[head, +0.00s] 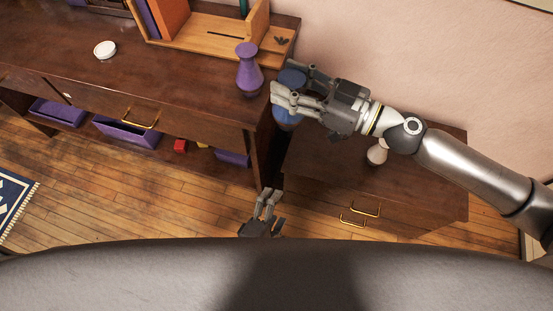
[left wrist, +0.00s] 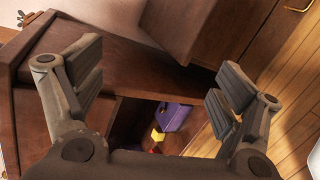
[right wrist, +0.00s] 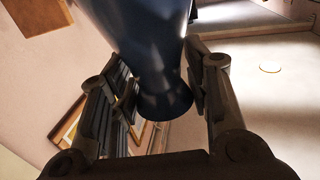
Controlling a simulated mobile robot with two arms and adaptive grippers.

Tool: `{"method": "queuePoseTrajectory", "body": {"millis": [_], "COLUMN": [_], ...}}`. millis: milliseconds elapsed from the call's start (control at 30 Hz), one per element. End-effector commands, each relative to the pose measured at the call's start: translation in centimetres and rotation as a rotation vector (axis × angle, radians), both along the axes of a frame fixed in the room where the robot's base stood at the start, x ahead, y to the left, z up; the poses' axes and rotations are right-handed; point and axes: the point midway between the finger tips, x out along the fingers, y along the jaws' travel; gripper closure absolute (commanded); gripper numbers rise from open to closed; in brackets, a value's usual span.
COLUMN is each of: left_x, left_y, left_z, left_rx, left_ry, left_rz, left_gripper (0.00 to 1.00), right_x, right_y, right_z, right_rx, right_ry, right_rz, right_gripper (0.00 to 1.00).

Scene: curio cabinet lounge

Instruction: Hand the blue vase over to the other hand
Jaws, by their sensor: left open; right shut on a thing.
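The blue vase (head: 288,118) is held in my right gripper (head: 282,95), beside the right end of the cabinet top in the head view. The fingers hide its middle. In the right wrist view the dark blue vase (right wrist: 155,60) fills the space between the two fingers. My left gripper (head: 268,198) is lower in the head view, in front of the gap between the two pieces of furniture. It is open and empty, well apart from the vase. The left wrist view shows its fingers (left wrist: 155,85) spread, with no vase between them.
A purple vase (head: 248,72) stands on the long cabinet (head: 170,85) close to my right gripper. A wooden book rack (head: 205,40) and a white round lid (head: 105,49) are also there. A pale vase (head: 376,153) stands on the lower cabinet (head: 330,175) under my right arm.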

Motion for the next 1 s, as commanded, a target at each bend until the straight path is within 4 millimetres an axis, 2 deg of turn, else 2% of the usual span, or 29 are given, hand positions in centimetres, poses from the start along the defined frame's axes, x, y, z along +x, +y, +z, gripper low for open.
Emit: {"method": "queuePoseTrajectory", "body": {"millis": [33, 100, 300, 400, 500, 600, 767, 867, 1000], "left_x": [0.4, 0.9, 1.2, 1.1, 0.8, 0.7, 0.9, 1.9, 4.2], "left_y": [-0.9, -1.7, -2.3, -1.9, -1.3, -0.9, -0.6, -0.8, -1.2], "left_z": [3.0, 7.0, 17.6, 21.6, 24.5, 26.2, 27.3, 27.4, 27.4], "left_rx": [-0.130, -0.327, -0.899, -1.144, -1.335, -1.462, -1.549, -1.556, -1.554], "left_ry": [-0.006, -0.001, 0.058, 0.102, 0.146, 0.178, 0.201, 0.201, 0.198], "left_rz": [0.051, 0.125, 0.305, 0.372, 0.420, 0.453, 0.474, 0.477, 0.475], "left_gripper": [0.10, 0.10, 0.10, 0.10, 0.10, 0.10, 0.10, 0.10, 0.10], "right_x": [0.0, 0.0, 0.0, 0.0, 0.0, 0.0, 0.0, 0.0, 0.0], "right_y": [0.0, 0.0, 0.0, 0.0, 0.0, 0.0, 0.0, 0.0, 0.0], "right_z": [0.1, 0.1, 0.1, 0.1, 0.1, 0.1, 0.1, 0.1, 0.1], "right_rx": [0.000, 0.000, 0.000, 0.000, 0.000, 0.000, 0.000, 0.000, 0.000], "right_ry": [-0.001, -0.001, -0.001, -0.001, -0.001, -0.001, -0.001, -0.001, -0.001], "right_rz": [0.000, 0.000, 0.000, 0.000, 0.000, 0.000, 0.000, 0.000, 0.000], "right_gripper": [1.00, 1.00, 1.00, 1.00, 1.00, 1.00, 1.00, 1.00, 1.00]}}
